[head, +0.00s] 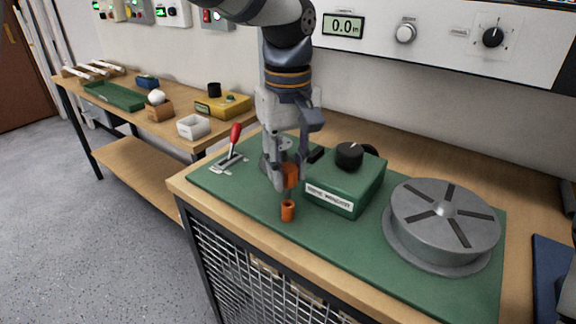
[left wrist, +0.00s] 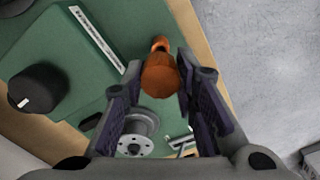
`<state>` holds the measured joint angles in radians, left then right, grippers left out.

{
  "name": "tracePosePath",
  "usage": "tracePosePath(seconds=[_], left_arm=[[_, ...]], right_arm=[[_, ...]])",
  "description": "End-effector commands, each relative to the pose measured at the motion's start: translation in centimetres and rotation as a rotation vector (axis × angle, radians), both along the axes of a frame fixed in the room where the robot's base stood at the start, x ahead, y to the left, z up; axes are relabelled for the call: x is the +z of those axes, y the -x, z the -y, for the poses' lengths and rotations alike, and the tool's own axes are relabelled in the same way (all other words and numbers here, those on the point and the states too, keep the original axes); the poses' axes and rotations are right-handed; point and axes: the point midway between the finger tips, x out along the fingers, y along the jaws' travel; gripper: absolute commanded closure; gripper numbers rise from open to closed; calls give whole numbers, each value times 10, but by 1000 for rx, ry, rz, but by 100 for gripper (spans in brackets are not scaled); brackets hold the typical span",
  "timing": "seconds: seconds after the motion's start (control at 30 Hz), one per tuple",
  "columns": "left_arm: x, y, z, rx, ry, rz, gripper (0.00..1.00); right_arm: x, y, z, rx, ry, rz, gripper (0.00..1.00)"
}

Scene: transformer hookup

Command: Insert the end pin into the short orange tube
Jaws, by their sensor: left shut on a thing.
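My left gripper (head: 287,184) is shut on an orange piece (head: 290,174), which I take to be the end pin. In the left wrist view the orange piece (left wrist: 159,76) sits between the two fingers (left wrist: 155,92). The short orange tube (head: 288,211) stands upright on the green mat, its dark opening facing up. The held piece is above the tube in the head view. I cannot tell whether its lower end touches the tube. In the left wrist view a smaller orange part, likely the tube (left wrist: 160,43), shows just past the held piece. My right gripper is not in view.
A green box with a black knob (head: 346,181) stands right of the tube on the green mat (head: 372,248). A grey slotted disc (head: 443,216) lies further right. A red-handled lever (head: 233,140) is at left. A side table (head: 133,153) holds small items.

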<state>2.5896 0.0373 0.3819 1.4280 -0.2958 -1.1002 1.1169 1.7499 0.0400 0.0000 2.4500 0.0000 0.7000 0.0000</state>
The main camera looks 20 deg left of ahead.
Motion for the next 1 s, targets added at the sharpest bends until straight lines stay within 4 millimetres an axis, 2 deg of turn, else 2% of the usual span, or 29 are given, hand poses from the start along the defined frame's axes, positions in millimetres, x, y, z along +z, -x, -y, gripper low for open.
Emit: tracePosePath(seconds=[1.0], left_arm=[[-20,0,0,0,-1,0,100]], right_arm=[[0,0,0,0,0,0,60]])
